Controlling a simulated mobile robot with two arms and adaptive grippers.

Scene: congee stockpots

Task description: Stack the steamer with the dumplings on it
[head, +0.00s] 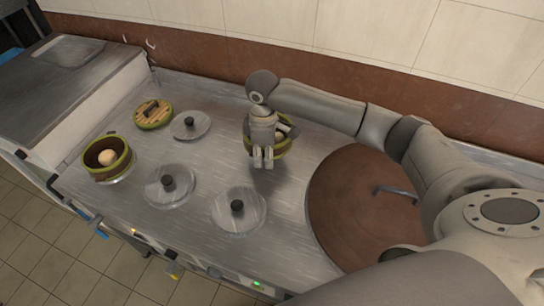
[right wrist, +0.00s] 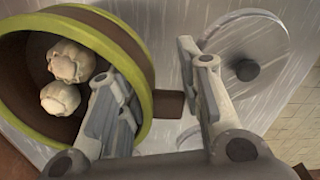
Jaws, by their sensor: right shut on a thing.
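A round steamer (head: 284,148) with a green rim and dark sides is at the back middle of the counter, partly hidden by my right gripper. In the right wrist view this steamer (right wrist: 137,62) holds two pale dumplings (right wrist: 66,80). My right gripper (head: 263,164) is shut on the steamer at its near side, with one finger over the wall and a short brown handle between the fingers. I cannot tell whether it is lifted. A second steamer (head: 97,171) stands at the left with a pale dumpling (head: 107,157) inside. My left gripper is not in view.
A bamboo steamer lid (head: 153,114) lies at the back left. Metal pot lids with black knobs sit in the counter: back (head: 192,125), left (head: 170,188) and front (head: 239,211). A large brown round cover (head: 345,215) with a handle is at the right.

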